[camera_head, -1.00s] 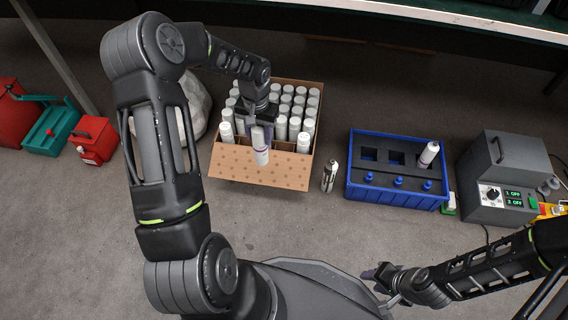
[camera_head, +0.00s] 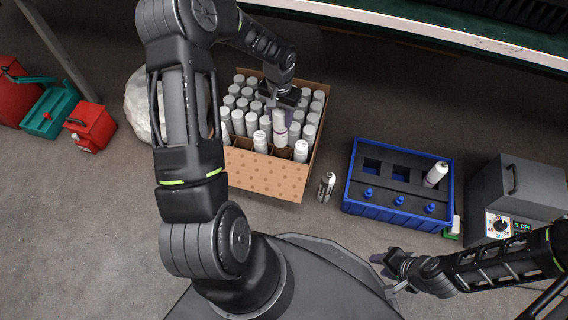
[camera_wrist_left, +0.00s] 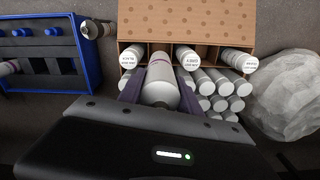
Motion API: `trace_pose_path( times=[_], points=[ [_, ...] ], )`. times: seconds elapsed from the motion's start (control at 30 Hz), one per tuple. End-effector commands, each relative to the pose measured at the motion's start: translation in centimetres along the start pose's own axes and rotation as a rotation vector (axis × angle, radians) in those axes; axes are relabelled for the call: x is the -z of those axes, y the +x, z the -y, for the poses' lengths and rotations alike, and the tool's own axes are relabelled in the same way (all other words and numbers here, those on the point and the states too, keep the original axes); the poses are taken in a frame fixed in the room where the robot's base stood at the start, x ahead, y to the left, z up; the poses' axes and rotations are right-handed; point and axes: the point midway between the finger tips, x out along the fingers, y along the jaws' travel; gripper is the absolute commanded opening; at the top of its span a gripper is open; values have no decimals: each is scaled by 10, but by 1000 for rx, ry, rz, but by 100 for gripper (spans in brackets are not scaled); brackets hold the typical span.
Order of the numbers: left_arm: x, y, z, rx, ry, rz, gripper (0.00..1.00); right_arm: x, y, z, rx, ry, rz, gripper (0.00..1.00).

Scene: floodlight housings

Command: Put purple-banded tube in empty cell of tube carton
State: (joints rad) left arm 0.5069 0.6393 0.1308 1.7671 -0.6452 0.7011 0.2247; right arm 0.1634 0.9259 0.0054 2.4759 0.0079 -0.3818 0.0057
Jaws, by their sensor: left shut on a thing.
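The purple-banded tube (camera_head: 279,128) is white and held roughly upright in my left gripper (camera_head: 278,108). It is over the front row of the tube carton (camera_head: 265,180), between two white tubes standing there. In the left wrist view the tube (camera_wrist_left: 159,90) is between the finger pads, and its purple band shows. Whether its lower end is inside a cell cannot be told. Front-row gaps show beside the standing tubes; the rows behind hold many grey-capped tubes. My right gripper (camera_head: 388,262) is low at the right, away from the carton; its finger opening is unclear.
A blue crate (camera_head: 392,213) with a foam insert, one white tube and blue pieces lies further right, beside a grey control box (camera_head: 520,190). A pale wrapped lump (camera_head: 140,105) is left of the carton.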

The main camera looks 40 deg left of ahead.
Motion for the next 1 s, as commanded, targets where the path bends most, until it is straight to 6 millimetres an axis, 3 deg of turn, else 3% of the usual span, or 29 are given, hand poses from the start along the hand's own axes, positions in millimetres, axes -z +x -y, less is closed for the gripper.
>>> trace_pose_path(
  times=[0.27,0.37,0.7,0.83,1.0],
  points=[
    [0,10,0,0,0,0,0,0,5,-2,0,0,-2,36],
    [0,28,0,-1,1,2,0,1,12,-4,0,1,-4,36],
    [0,115,0,-1,0,1,0,4,47,-14,0,3,-20,36],
    [0,132,0,-1,-1,-1,0,6,51,-16,1,4,-24,36],
    [1,135,0,0,0,-2,0,6,51,-16,2,4,-24,36]
  ],
)
